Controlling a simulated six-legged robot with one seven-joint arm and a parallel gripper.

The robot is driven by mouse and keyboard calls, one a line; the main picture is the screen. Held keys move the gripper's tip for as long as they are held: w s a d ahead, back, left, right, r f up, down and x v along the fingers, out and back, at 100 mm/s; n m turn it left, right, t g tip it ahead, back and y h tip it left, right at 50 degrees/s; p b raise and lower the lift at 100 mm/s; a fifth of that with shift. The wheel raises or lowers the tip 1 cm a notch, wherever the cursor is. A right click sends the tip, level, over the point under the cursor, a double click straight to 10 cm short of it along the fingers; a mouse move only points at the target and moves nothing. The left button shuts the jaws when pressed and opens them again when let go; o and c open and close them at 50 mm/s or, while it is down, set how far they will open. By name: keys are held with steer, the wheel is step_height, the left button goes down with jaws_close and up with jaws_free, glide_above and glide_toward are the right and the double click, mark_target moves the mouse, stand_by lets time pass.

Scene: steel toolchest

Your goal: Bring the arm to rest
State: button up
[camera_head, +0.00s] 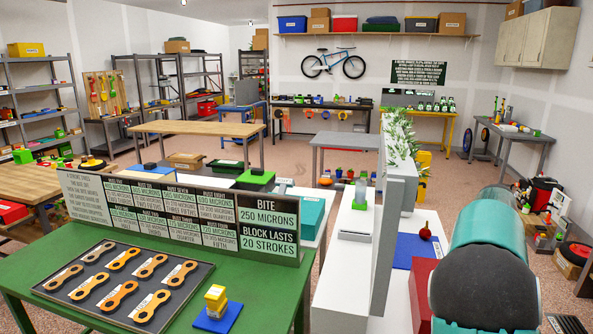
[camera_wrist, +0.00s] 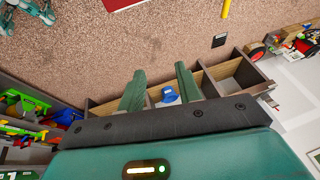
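My gripper (camera_wrist: 160,70) shows in the wrist view with its two green fingers spread apart. Nothing is held between them. Behind the fingers is a wooden box with dark-edged compartments (camera_wrist: 240,76), and a blue item (camera_wrist: 169,95) shows in the gap between the fingers; I see no contact with it. In the head view my teal and dark arm fills the lower right, and my gripper is out of sight there.
A green table (camera_head: 60,255) with a tray of orange links (camera_head: 195,243) and a sign (camera_head: 180,212) stands at left. A white cabinet (camera_head: 345,275) stands in the middle, close to my arm. A grey table (camera_head: 520,134) stands at right. Open floor (camera_head: 465,185) lies between.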

steer(key=s+a+r+n+t+y, duration=0.25)
steer(key=s+a+n, duration=0.4)
steer(key=a, duration=0.55)
steer(key=s+a+r+n+t+y, duration=0.15)
steer(key=s+a+r+n, duration=0.45)
steer(key=a, duration=0.6)
steer(key=s+a+f+n, duration=0.3)
steer(key=s+a+n, duration=0.1)
steer(key=s+a, duration=0.2)
steer(key=s+a+f+n, duration=0.3)
steer(key=s+a+n, duration=0.2)
steer(key=s+a, duration=0.2)
steer(key=shift+s+t+y, duration=0.3)
steer(key=shift+s, duration=0.75)
